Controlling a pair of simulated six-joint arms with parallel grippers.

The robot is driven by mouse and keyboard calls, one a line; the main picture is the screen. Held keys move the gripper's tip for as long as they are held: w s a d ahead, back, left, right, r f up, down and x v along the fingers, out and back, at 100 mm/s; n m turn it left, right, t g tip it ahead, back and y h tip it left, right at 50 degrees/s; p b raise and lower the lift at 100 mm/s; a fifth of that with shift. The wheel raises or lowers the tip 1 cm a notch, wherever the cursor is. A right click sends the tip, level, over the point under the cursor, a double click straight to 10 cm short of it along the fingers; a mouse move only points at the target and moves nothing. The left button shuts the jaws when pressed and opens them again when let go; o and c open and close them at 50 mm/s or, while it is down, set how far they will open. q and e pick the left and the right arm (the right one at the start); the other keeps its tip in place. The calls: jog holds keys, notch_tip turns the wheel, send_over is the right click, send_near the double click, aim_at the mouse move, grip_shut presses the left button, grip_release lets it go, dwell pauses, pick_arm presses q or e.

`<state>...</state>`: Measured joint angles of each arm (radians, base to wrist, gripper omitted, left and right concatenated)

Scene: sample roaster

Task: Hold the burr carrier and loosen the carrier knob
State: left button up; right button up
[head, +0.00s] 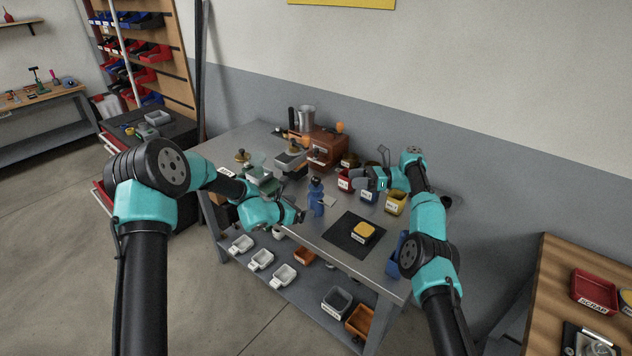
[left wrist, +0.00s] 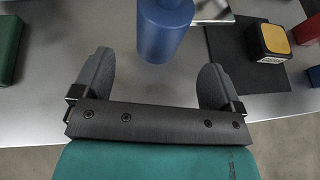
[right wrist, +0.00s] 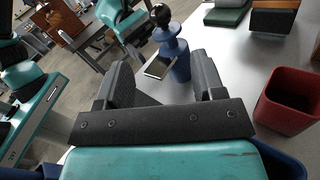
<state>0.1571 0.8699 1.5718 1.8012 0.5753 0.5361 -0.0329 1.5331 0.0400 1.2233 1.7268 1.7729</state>
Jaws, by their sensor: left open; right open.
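A blue stepped cylinder (head: 316,202) stands upright on the grey bench; I take it for the burr carrier. The black ball on top, seen in the right wrist view (right wrist: 160,14), looks like its knob. My left gripper (head: 301,216) is open and empty just left of the carrier. In the left wrist view the carrier (left wrist: 165,28) stands beyond the open fingers (left wrist: 154,82), not touching them. My right gripper (head: 362,179) is open and empty above the bench, right of the carrier. In its view the carrier (right wrist: 178,62) is beyond the fingers (right wrist: 162,72), apart from them.
A black mat (head: 340,242) with a yellow-topped block (head: 363,231) lies at the front right. A red bin (head: 345,180) and a yellow bin (head: 395,203) stand near my right gripper. A brown machine (head: 328,146) stands at the back. A small light plate (right wrist: 160,66) lies near the carrier.

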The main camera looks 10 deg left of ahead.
pick_arm(q)
jog(key=v, duration=0.5)
